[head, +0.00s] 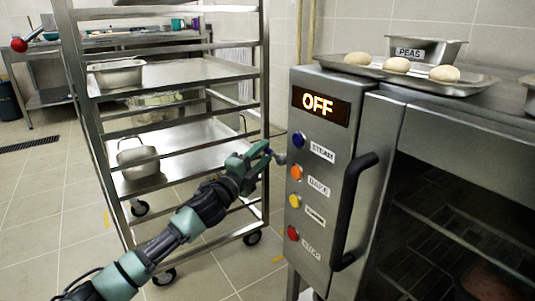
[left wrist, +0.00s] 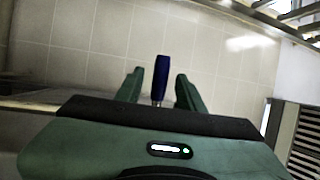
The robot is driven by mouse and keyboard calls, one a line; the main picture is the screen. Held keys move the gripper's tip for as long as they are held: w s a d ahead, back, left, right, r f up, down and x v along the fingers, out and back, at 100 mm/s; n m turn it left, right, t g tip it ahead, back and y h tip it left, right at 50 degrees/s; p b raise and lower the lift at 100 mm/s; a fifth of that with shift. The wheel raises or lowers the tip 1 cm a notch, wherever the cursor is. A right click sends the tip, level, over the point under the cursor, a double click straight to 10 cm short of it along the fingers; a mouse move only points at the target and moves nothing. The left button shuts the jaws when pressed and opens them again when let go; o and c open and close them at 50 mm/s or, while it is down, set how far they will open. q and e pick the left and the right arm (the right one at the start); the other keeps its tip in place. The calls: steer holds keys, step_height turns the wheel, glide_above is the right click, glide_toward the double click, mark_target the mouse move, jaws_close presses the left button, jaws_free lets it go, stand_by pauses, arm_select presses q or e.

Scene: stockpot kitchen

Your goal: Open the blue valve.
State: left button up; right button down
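The blue valve handle (left wrist: 162,78) stands between the two fingers of my left gripper in the left wrist view, with a visible gap on each side. My left gripper (head: 264,150) is open and reaches to the left side of the steel oven in the head view. A small grey metal fitting (head: 281,158) shows on the oven side just beyond the fingertips. In the head view the handle is mostly hidden by the fingers. My right gripper is in neither view.
The steel oven (head: 332,83) has an OFF display (head: 320,105), several coloured buttons and a black door handle (head: 350,210). A tray of dough balls (head: 455,87) and a PEAS pan (head: 424,50) stand on top. A wheeled rack (head: 88,150) stands close behind my left arm.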

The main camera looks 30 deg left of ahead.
arm_select(q)
steer(key=shift+w+r, duration=0.2)
steer(key=shift+w, duration=0.95)
jaws_close()
steer(key=shift+f, duration=0.1)
stand_by(0.6)
